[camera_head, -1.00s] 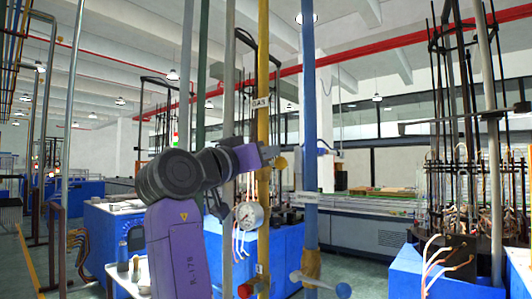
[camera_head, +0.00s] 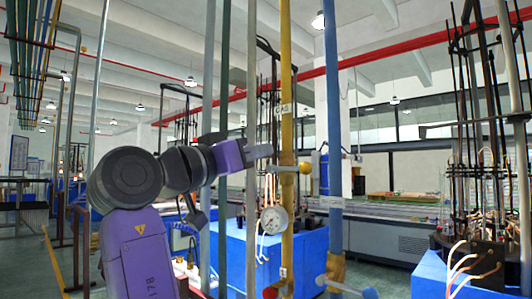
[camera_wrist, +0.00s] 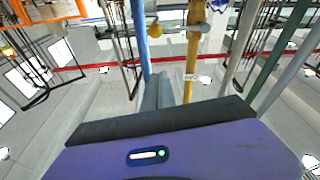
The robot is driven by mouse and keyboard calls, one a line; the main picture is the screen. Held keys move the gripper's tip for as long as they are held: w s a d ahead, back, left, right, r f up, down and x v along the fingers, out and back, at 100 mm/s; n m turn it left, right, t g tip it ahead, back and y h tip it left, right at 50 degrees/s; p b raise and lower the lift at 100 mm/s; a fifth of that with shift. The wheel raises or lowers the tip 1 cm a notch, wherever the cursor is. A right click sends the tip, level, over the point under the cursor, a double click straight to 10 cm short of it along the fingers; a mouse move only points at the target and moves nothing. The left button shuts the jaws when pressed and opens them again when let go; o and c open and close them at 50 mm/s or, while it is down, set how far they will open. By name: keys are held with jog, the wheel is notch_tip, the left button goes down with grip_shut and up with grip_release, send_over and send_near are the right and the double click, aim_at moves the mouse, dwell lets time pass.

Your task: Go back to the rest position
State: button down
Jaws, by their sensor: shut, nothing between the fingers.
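My gripper (camera_head: 262,151) is on the end of my raised purple and black arm. In the head view it points right, at the yellow gas pipe (camera_head: 286,200), just left of a yellow knob (camera_head: 305,168) on that pipe. Its fingers look closed together and hold nothing. In the wrist view the gripper (camera_wrist: 158,90) points up the picture, between the blue pipe and the yellow pipe (camera_wrist: 194,45). I cannot tell whether it touches a pipe.
A blue pipe (camera_head: 334,120) stands right of the yellow one. A pressure gauge (camera_head: 273,220) hangs below my gripper. Blue cabinets (camera_head: 250,255) stand behind, and a rack with black rods (camera_head: 480,150) stands at right. Open floor (camera_head: 35,260) lies at left.

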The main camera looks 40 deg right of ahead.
dwell(0.5)
